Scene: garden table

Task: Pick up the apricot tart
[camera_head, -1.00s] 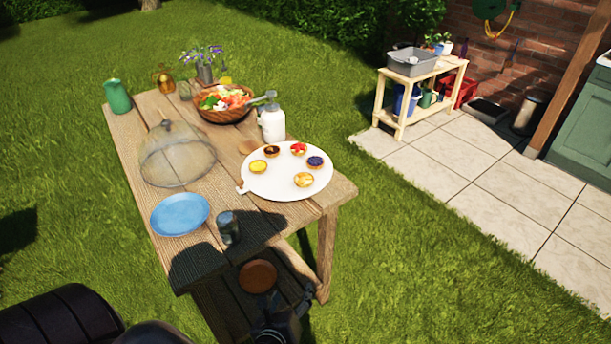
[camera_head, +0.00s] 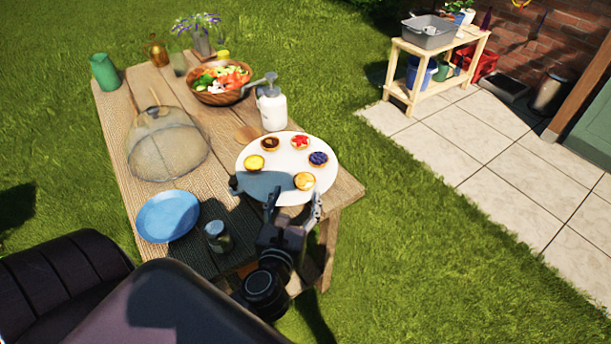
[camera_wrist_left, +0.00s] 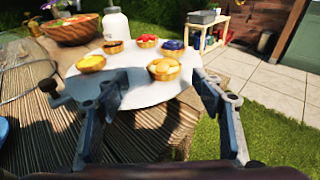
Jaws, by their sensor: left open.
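The apricot tart (camera_head: 305,181), with orange fruit pieces on top, sits on the near right part of a round white board (camera_head: 278,142). The tart also shows in the left wrist view (camera_wrist_left: 163,68), ahead of my fingers and between them. My left gripper (camera_head: 294,203) is open and empty, just short of the tart at the board's near edge. In the left wrist view my two fingers (camera_wrist_left: 155,88) stand wide apart, with the tart beyond them. I see no contact. My right gripper is not in view.
A yellow tart (camera_head: 254,162), a dark tart (camera_head: 270,144), a red tart (camera_head: 300,142) and a blueberry tart (camera_head: 318,159) share the board. A white bottle (camera_head: 272,110), salad bowl (camera_head: 222,96), mesh dome (camera_head: 165,150), blue plate (camera_head: 167,215) and dark cup (camera_head: 217,237) stand around it.

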